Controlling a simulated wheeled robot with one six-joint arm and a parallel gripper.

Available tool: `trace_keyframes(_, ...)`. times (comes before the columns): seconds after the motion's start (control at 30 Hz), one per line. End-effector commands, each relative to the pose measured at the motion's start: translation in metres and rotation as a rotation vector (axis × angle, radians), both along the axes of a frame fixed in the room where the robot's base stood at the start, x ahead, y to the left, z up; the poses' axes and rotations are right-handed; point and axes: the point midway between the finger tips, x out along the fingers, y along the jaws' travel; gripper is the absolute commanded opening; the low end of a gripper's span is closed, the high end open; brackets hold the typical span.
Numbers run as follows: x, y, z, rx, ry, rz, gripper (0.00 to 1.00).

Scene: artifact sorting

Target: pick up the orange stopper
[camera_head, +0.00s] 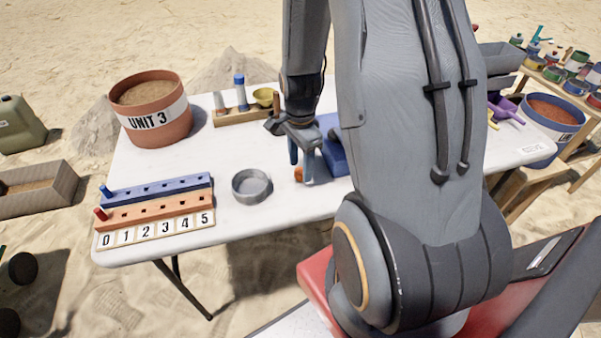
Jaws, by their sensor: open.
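A small orange object (298,175), which looks like the orange stopper, is on the white table (225,225) at its middle. My gripper (301,166) points down over it, open, with its blue-grey fingers close around or just beside it. My fingers partly hide the orange object, and I cannot tell whether they touch it.
A round grey dish (251,187) stands left of my gripper, and a blue block (333,158) just right. A numbered peg rack (155,210) is at the left. The UNIT 3 pot (150,110) and a wooden holder (240,115) stand behind. My arm hides the table's right middle.

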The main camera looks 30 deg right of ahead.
Motion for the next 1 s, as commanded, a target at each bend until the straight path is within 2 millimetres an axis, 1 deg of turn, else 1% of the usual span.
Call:
trace_keyframes(0.03,-0.0007,0.0002,-0.004,0.001,0.002,0.0,0.49)
trace_keyframes(0.13,0.0,0.0,-0.0078,0.0,0.0,0.0,0.49)
trace_keyframes(0.37,0.0001,-0.0001,-0.0086,0.0,-0.001,0.0,0.49)
trace_keyframes(0.47,0.0,-0.0001,-0.0085,0.0,-0.001,0.0,0.34)
trace_keyframes(0.5,0.0,-0.0001,-0.0085,0.0,-0.001,0.0,0.27)
trace_keyframes(0.63,-0.0001,-0.0001,-0.0084,0.0,0.0,0.0,0.06)
trace_keyframes(1.0,0.0001,-0.0002,-0.0073,0.0,-0.001,0.0,0.05)
